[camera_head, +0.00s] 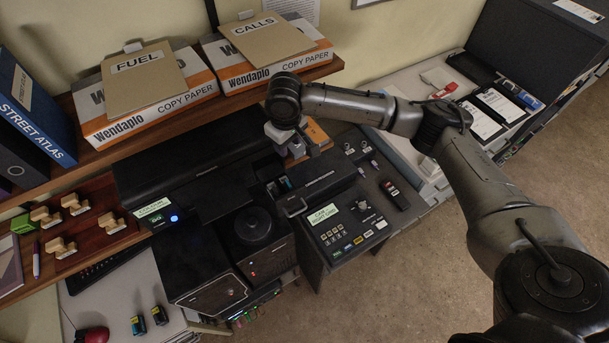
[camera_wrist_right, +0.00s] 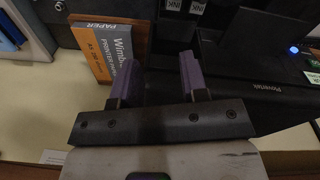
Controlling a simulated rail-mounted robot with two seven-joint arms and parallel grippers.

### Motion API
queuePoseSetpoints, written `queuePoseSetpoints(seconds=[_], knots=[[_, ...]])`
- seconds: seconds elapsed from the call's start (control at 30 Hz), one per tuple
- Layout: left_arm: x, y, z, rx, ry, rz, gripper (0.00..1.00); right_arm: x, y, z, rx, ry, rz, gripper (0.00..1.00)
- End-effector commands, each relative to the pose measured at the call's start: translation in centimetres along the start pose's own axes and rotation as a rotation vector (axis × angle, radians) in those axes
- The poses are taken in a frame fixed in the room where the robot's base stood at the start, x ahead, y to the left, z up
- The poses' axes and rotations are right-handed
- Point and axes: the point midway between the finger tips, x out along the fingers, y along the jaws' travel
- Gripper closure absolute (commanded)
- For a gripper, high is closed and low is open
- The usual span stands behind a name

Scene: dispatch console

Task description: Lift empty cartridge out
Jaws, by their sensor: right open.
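My right gripper (camera_head: 296,143) is over the back of the console, beside the right end of the black printer (camera_head: 180,160). In the right wrist view its two purple-padded fingers (camera_wrist_right: 158,78) are apart with nothing between them. Past the fingertips, at the top edge, two dark parts with white INK labels (camera_wrist_right: 197,6) show only in part, by the printer (camera_wrist_right: 250,70). I cannot tell which cartridge is empty. Two small black cartridges with coloured bands (camera_head: 138,324) lie on the white desk at lower left, far from the gripper. My left gripper is not in view.
An orange and grey printer paper box (camera_wrist_right: 112,55) stands just left of the fingers. A wooden shelf (camera_head: 325,69) with copy paper boxes (camera_head: 270,55) overhangs behind. A console with a lit screen (camera_head: 323,214) and a black handset (camera_head: 394,194) are in front.

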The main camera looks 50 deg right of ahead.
Motion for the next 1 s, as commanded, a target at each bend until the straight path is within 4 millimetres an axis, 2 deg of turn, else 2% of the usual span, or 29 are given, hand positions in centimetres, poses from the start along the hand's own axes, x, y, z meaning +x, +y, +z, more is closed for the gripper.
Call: queuePoseSetpoints(seconds=[0.1,0.37,0.7,0.83,1.0], knots=[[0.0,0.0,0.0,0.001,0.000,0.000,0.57,-0.1,-0.9,0.9,0.124,-0.056,-0.044,0.60],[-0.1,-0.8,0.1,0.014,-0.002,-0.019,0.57,0.4,-0.8,1.0,0.288,-0.068,-0.035,0.60],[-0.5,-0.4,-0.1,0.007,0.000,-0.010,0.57,5.8,-1.1,1.4,0.298,-0.068,-0.034,0.60],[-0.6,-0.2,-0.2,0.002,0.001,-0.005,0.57,7.3,-1.2,1.4,0.299,-0.067,-0.034,0.60],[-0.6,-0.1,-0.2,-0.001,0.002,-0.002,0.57,8.4,-1.2,1.5,0.298,-0.064,-0.034,0.60]])
